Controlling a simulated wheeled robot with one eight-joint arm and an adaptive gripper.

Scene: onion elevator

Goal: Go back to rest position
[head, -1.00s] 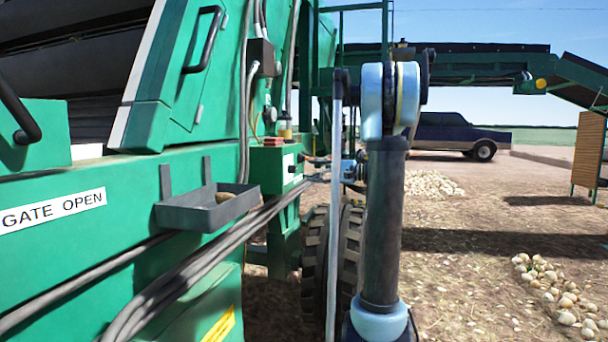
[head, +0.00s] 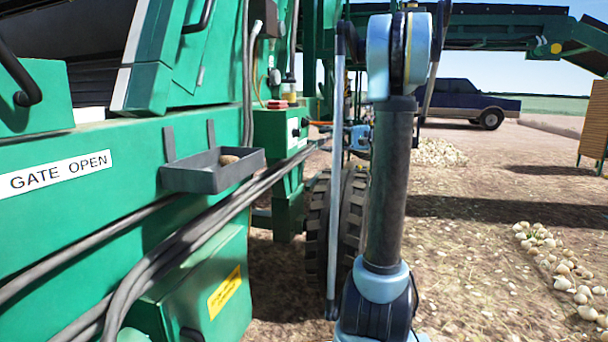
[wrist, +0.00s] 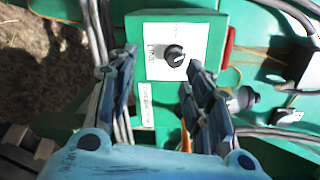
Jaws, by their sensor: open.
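My gripper (wrist: 158,68) is open and empty in the wrist view, its two fingers apart. They point at a green control box (wrist: 210,110) with a white plate and a black rotary knob (wrist: 174,55). The knob shows between and beyond the fingertips; I cannot tell the exact gap. In the head view the green control box (head: 272,135) is on the machine's side. My blue and grey arm (head: 388,180) rises in front of the camera, and a small blue part of it shows just right of the box. The gripper's fingers are not clear there.
The green machine (head: 105,240) fills the left, labelled "GATE OPEN". A grey tray (head: 200,181) holding one round brown item juts from it, with thick cables below. A large tyre (head: 352,215) is behind my arm. Onions (head: 545,250) lie on the open ground at right.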

